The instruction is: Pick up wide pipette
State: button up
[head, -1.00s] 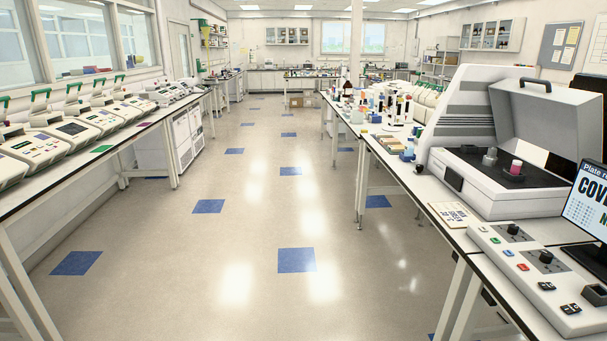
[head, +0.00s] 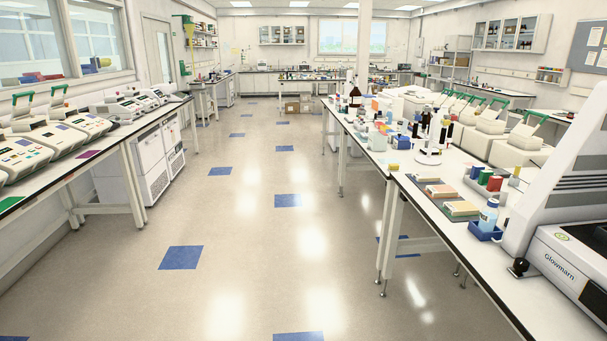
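A white round stand (head: 429,156) on the right bench holds several upright, dark-topped items that look like pipettes. They are small and close together, and I cannot tell which one, if any, is the wide pipette. My gripper is not in view, so its state does not show.
The right bench (head: 440,207) bears brown blocks, a blue-capped bottle (head: 488,214), red and green containers, thermal cyclers and a large Glowmarn machine (head: 570,262). The left bench (head: 62,170) bears more cyclers. The aisle floor (head: 250,225) between the benches is clear.

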aim_at(426, 109)
jog(key=i, duration=1.4)
jog(key=i+j+z, duration=0.1)
jog(key=i, duration=1.25)
jog(key=i+l+z, duration=0.1)
jog(key=i+z, duration=0.2)
jog(key=i, duration=0.3)
jog(key=i+z, duration=0.3)
jog(key=i, duration=0.3)
jog(key=i+j+z, duration=0.3)
jog(key=i, duration=0.3)
